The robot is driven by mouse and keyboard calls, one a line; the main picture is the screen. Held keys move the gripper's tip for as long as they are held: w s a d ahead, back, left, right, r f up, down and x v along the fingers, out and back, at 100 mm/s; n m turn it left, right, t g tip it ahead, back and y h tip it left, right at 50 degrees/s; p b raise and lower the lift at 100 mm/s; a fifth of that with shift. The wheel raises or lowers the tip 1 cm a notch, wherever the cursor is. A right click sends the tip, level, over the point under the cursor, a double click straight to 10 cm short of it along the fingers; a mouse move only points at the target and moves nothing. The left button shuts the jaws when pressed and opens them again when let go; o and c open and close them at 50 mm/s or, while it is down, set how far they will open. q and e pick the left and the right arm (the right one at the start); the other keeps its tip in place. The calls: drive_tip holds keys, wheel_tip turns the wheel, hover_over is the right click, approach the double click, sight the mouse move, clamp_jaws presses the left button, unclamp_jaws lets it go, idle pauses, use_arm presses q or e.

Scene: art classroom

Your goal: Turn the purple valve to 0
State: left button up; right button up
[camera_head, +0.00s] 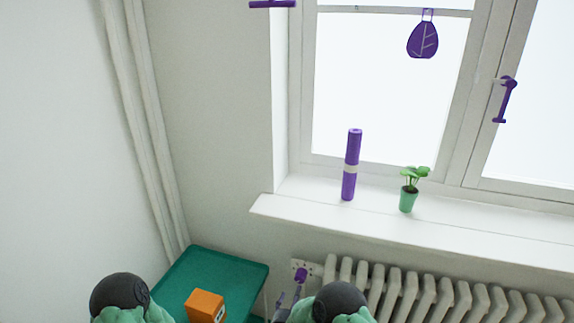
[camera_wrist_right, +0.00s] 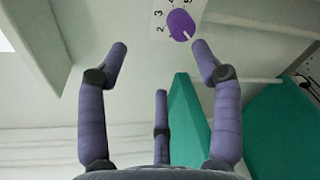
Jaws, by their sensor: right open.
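The purple valve (camera_head: 301,274) is a round knob on a white plate low on the wall, at the left end of the radiator. In the right wrist view the purple valve (camera_wrist_right: 181,25) shows at the top, with a pale pointer mark towards its lower right. The digits 2, 3 and 5 can be made out on the plate. My right gripper (camera_head: 288,305) is close in front of the valve, partly hidden by my arm. In the wrist view its fingers (camera_wrist_right: 161,62) are spread and empty, with the valve beyond the tips. My left gripper is out of view.
A white radiator (camera_head: 440,300) is right of the valve, under a white sill (camera_head: 330,213) holding a purple roll (camera_head: 351,165) and a green potted plant (camera_head: 408,198). A green table (camera_head: 232,268) with an orange box (camera_head: 205,306) is at the left.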

drive_tip(key=s+d+f+m+g+y+p, duration=0.2)
drive_tip(key=s+d+f+m+g+y, duration=0.4)
drive_tip(key=s+f+m, duration=0.55)
drive_tip(key=s+d+m+g+y+p, duration=0.1)
drive_tip(key=s+m+g, duration=0.8)
drive_tip(key=s, duration=1.3)
drive_tip(key=d+m+y, duration=0.1)
drive_tip(key=m, duration=0.4)
drive_tip(key=shift+s, duration=0.35)
